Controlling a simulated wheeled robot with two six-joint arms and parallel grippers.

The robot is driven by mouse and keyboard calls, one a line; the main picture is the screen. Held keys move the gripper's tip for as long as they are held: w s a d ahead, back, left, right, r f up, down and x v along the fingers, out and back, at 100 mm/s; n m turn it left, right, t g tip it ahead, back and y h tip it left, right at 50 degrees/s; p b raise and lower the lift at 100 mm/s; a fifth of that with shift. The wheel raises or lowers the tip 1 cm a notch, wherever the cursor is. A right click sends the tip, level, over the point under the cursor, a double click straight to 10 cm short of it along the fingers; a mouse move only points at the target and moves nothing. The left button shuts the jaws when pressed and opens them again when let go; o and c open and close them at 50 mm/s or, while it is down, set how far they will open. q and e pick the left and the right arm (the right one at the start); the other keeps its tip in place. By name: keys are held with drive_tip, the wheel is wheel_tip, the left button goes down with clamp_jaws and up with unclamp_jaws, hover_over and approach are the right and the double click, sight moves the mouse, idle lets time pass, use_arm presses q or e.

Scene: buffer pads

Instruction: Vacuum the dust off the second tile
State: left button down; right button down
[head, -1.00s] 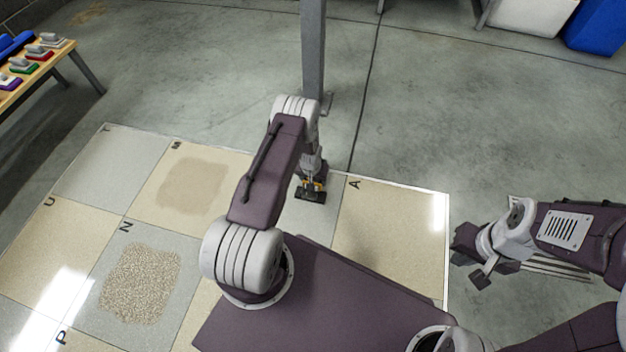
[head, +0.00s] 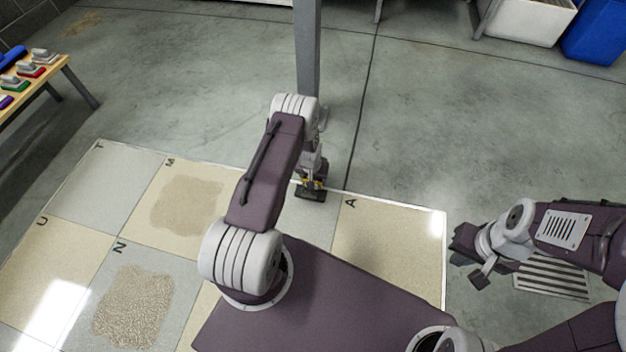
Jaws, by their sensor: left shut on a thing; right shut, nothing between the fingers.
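The floor is marked in lettered tiles. The tile M (head: 208,236) bears a smooth brown patch of dust (head: 186,205). The tile N (head: 80,262) bears a grainier patch (head: 134,305). Which one is the second tile I cannot tell. My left gripper (head: 312,181) is shut on a dark, flat-footed tool with yellow parts (head: 312,194), low over the far edge of the tiles, right of tile M. Whether the tool touches the floor I cannot tell. My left arm hides part of the tiles. My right gripper (head: 468,258) is shut and empty, right of tile A (head: 392,250).
A grey post (head: 308,50) stands just beyond my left gripper. A wooden table (head: 40,85) with colored pads is at the upper left. White (head: 528,22) and blue (head: 596,35) bins are at the upper right. A striped floor grate (head: 552,278) lies under my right arm.

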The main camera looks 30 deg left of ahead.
use_arm(q)
drive_tip(key=shift+w+p+v, duration=0.25)
drive_tip(key=shift+p+v, duration=0.6)
drive_tip(key=shift+v, duration=0.3)
drive_tip(key=shift+w+p+v, duration=0.25)
drive_tip(key=shift+p+v, duration=0.55)
drive_tip(key=shift+v, duration=0.35)
drive_tip(key=shift+a+r, duration=0.1)
drive_tip(key=shift+a, duration=0.05)
